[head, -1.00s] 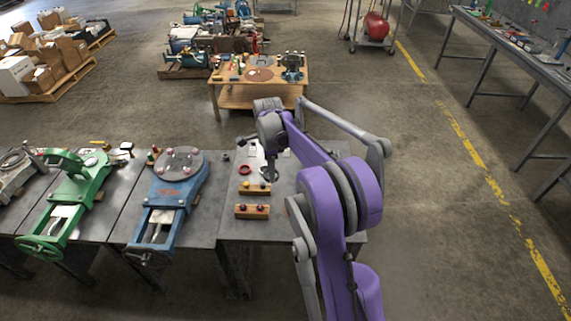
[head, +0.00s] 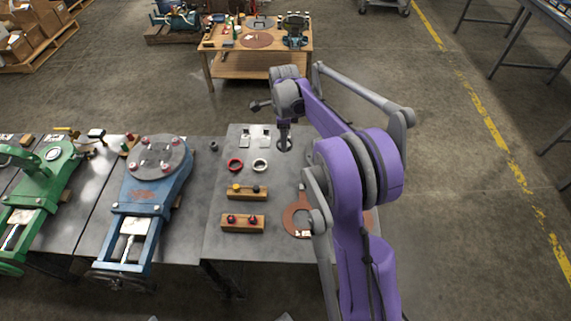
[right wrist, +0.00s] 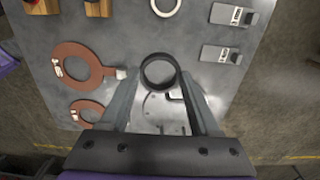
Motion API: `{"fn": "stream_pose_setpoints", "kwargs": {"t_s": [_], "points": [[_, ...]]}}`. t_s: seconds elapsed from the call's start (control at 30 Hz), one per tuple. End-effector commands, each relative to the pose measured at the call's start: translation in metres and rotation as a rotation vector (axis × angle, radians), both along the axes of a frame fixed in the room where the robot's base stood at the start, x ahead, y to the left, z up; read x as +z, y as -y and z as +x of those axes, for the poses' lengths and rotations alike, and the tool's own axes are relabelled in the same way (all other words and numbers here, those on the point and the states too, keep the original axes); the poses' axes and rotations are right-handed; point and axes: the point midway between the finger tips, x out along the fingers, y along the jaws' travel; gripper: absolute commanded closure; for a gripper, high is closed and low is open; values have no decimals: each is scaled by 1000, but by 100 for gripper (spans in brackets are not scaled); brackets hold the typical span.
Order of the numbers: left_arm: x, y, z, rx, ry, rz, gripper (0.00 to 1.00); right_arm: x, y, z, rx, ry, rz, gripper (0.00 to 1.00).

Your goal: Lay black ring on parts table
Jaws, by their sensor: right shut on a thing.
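My right gripper (head: 284,138) is over the far right part of a grey metal table (head: 218,218). It is shut on a black ring (right wrist: 146,83), which sits between the two fingertips in the right wrist view. The ring's hole faces the wrist camera and the table surface shows through it. In the head view the ring is small and dark below the wrist; I cannot tell how far it is above the tabletop. My left gripper is not in view.
A red ring (head: 235,165) and a white ring (head: 260,165) lie left of my gripper. Two wooden blocks with knobs (head: 247,193) and a red-brown plate (head: 294,222) lie nearer. Labelled grey pieces (right wrist: 221,55) lie close by. A wooden table (head: 258,64) stands behind.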

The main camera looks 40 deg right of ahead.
Motion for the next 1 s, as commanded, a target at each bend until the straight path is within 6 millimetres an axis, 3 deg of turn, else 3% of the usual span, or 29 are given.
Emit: {"fn": "stream_pose_setpoints", "kwargs": {"t_s": [0.03,0.17,0.5,0.67,0.9,1.0], "points": [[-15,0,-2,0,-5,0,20,-16,0,-3,0,-2,1,93],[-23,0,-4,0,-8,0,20,-26,-1,-4,1,-1,1,93],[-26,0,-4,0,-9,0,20,-79,-1,-4,1,1,1,93],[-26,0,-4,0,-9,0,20,-91,-1,-3,1,1,1,93],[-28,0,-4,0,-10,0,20,-122,-1,-4,2,1,1,93],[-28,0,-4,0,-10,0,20,-124,-1,-4,2,1,1,93]]}}
